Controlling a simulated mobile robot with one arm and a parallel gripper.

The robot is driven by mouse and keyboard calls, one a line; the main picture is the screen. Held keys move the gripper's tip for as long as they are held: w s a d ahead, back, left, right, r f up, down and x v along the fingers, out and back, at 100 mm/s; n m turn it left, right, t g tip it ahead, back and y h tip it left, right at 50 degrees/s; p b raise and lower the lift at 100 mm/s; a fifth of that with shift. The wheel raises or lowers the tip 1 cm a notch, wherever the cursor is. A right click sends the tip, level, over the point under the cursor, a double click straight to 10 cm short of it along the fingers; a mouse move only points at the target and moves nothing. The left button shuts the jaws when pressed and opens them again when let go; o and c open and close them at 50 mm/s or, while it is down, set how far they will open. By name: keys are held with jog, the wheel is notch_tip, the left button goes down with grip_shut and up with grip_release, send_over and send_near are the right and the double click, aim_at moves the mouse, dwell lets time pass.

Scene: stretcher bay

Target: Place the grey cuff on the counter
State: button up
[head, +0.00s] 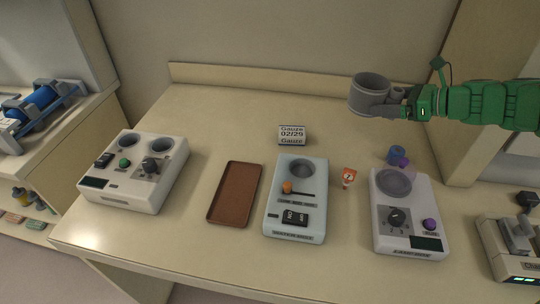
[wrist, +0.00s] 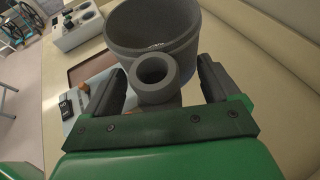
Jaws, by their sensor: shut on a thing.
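The grey cuff (head: 369,92) is a round ring with a short tube at its side. My green gripper (head: 402,100) comes in from the right in the head view and is shut on the tube. The cuff appears held above the back right of the cream counter (head: 220,115). In the wrist view the cuff (wrist: 152,32) fills the top middle, its tube between the dark fingers of my gripper (wrist: 155,90). The counter surface directly below the cuff is partly hidden.
On the counter stand a white device (head: 130,180), a brown tray (head: 235,195), a pale blue device (head: 297,220), a gauze box (head: 293,135), a small orange-red sign (head: 349,176), a grey-white device (head: 408,225) and a blue cylinder (head: 395,155). The back left of the counter is clear.

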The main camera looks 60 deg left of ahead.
jog(key=s+a+f, duration=0.4)
jog(key=f, duration=0.4)
send_over(344, 138)
jog(key=f, duration=0.9)
jog(key=shift+s+d, duration=0.15)
jog(key=shift+d, duration=0.1)
jog(key=shift+w+a+f, duration=0.25)
jog(key=shift+f, duration=1.75)
jog(key=shift+f, duration=0.15)
jog(key=o, duration=0.9)
